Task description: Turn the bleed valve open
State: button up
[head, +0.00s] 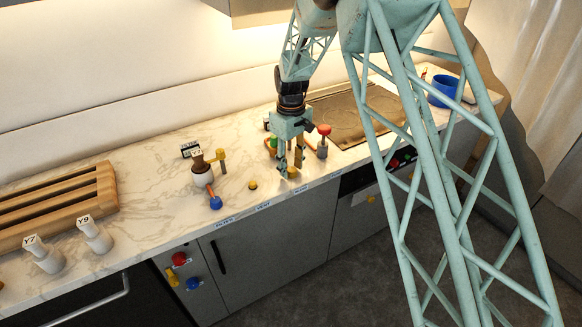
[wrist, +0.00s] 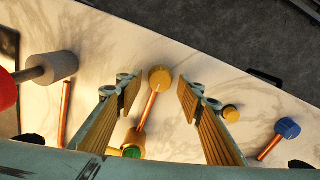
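No label that I can read names the bleed valve, so I cannot tell for sure which part it is. A yellow knob (wrist: 160,78) on a copper stem lies between my fingers in the wrist view, with a gap on each side. It also shows low between the fingers in the head view (head: 292,173). My gripper (head: 290,166) points down at the counter's front part. It is open and empty in the wrist view (wrist: 158,90). A green part (wrist: 132,152) sits at the stem's other end, partly hidden.
A red-knobbed fitting (head: 323,130) stands close to the right of my gripper. A small yellow piece (head: 253,184) and a blue knob (head: 215,202) lie to the left. A wooden rack (head: 60,205) is farther left. A blue mug (head: 443,91) stands at the far right.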

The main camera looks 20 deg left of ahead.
aim_at(291, 169)
notch_tip(291, 169, up, 12)
dwell(0.7)
dwell(0.5)
jog(key=s+d+r+m+t+b, duration=0.1)
jog(key=s+d+r+m, duration=0.1)
jog(key=s+d+r, duration=0.5)
jog(key=s+d+r+m+b, duration=0.1)
jog(key=s+d+r+m, duration=0.15)
jog(key=d+r, duration=0.85)
jog(key=s+d+r+m+t+b, duration=0.1)
jog(key=s+d+r+m, duration=0.1)
jog(key=s+d+r, duration=0.65)
jog(key=s+d+m+t+b, duration=0.1)
jog(key=s+d+m, duration=0.2)
jog(key=s+d, duration=1.15)
jog(key=s+d+f+m+b, duration=0.1)
jog(key=s+d+f, duration=0.1)
jog(key=s, duration=0.6)
jog(key=s+d+f+m+t, duration=0.1)
jog(key=s+d, duration=0.3)
jog(key=s, duration=0.4)
jog(key=shift+s+d+f+m+b, duration=0.3)
jog(key=shift+f+m, duration=0.25)
jog(key=shift+f, duration=0.3)
